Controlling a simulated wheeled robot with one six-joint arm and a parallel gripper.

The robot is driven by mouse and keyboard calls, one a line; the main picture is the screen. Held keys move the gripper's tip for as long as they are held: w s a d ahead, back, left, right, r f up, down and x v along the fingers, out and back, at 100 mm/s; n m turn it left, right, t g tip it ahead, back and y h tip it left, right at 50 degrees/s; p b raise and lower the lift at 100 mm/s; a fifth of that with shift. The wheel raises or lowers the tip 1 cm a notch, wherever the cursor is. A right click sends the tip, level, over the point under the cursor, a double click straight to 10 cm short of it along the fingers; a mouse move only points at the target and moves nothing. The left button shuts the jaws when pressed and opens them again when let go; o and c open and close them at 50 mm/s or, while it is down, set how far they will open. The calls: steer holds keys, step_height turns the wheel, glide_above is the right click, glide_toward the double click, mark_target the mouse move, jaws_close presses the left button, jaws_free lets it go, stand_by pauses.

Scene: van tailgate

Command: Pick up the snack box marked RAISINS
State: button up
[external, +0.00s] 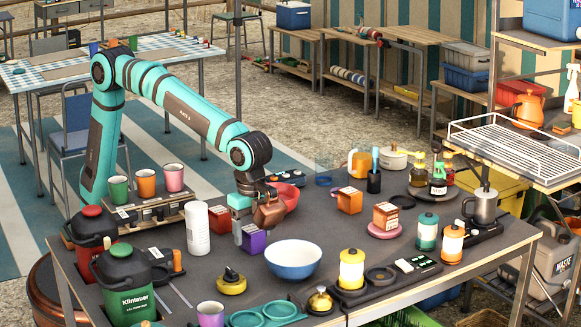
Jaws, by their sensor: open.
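Several small snack boxes stand on the grey table (215,285). Two orange-brown boxes stand further right: one (349,201) on the table, the other (386,215) on a pink plate (384,230). The lettering is too small for me to tell which box reads RAISINS. My gripper is open and points down above the purple box. A brown object (270,212) overlaps its right side; I cannot tell whether they touch.
Lanterns, bottles and a metal pot (482,205) crowd the right.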

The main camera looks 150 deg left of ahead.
step_height(320, 180, down, 2)
steer(key=c, duration=1.1)
steer(key=shift+r, duration=0.1)
